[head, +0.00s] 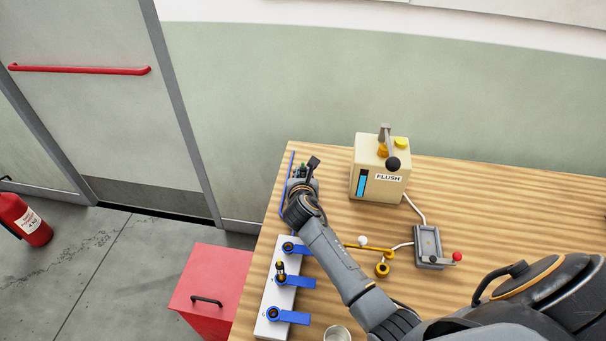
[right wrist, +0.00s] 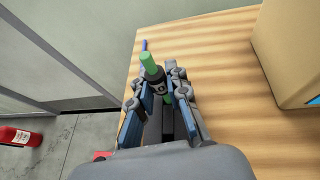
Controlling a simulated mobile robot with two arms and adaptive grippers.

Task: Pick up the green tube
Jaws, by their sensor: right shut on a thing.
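In the head view my right gripper (head: 304,172) is at the table's far left corner and mostly hides the tube. The tube's lower part is hidden by the fingers, so I cannot tell whether it touches the table. My left gripper is not in view.
A white rack (head: 263,318) with blue clips stands along the table's left edge; one clip holds a small dark and yellow piece. A cream FLUSH box (head: 364,158) stands right of my gripper.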

